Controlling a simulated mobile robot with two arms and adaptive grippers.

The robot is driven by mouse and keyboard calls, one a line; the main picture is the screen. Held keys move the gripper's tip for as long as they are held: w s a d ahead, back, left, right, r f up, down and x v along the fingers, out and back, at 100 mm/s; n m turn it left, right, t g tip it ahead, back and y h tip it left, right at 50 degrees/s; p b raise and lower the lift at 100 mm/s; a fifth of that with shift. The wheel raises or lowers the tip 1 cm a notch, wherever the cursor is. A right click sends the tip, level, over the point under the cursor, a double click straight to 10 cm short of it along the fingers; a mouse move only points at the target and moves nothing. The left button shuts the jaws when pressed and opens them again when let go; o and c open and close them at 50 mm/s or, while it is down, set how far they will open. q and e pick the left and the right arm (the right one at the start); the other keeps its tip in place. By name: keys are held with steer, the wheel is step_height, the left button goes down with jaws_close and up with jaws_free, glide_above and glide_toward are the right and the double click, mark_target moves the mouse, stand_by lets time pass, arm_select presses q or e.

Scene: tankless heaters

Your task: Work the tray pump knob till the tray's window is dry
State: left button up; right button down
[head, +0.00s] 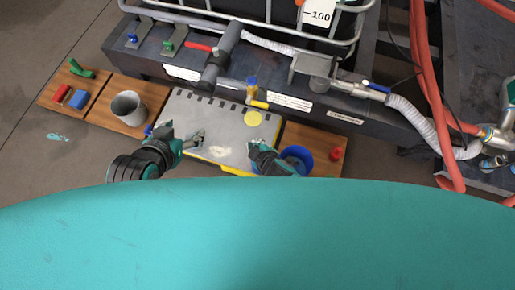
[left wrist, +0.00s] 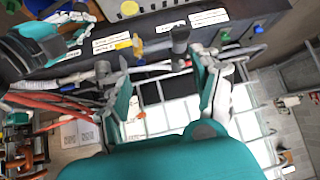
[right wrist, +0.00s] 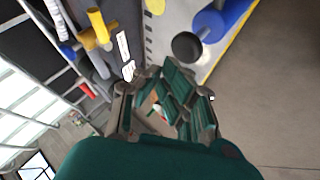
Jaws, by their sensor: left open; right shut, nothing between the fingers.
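The grey tray (head: 205,112) has a yellow rim and a pale patch (head: 220,152) on top. A yellow disc (head: 253,118) lies at its back right; I cannot tell whether this is the window. My left gripper (head: 198,138) is open and empty over the tray's left part. My right gripper (head: 252,147) is shut and empty at the tray's right end. It partly hides a blue round object (head: 297,155).
A grey bucket (head: 128,107) stands on a wooden board left of the tray. Red and blue blocks (head: 77,99) lie further left. A dark beam with a blue-and-yellow valve (head: 251,88) and pipes runs behind. A red object (head: 335,154) is at the right.

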steer(key=shift+r+p, duration=0.45)
steer(key=shift+r, duration=0.05)
steer(key=shift+r+p, duration=0.8)
steer(key=shift+p, duration=0.05)
step_height(320, 180, up, 2)
steer(key=shift+p, duration=1.1)
arm_select(q)
steer(key=s+a+f+g+y, duration=0.1)
steer(key=s+a+f+g, duration=0.1)
steer(key=s+f+g, duration=0.3)
steer(key=shift+s+a+f+g, duration=0.3)
steer(key=shift+s+f, duration=0.3)
steer(key=shift+s, duration=0.9)
arm_select(e)
steer(key=shift+r, duration=0.15)
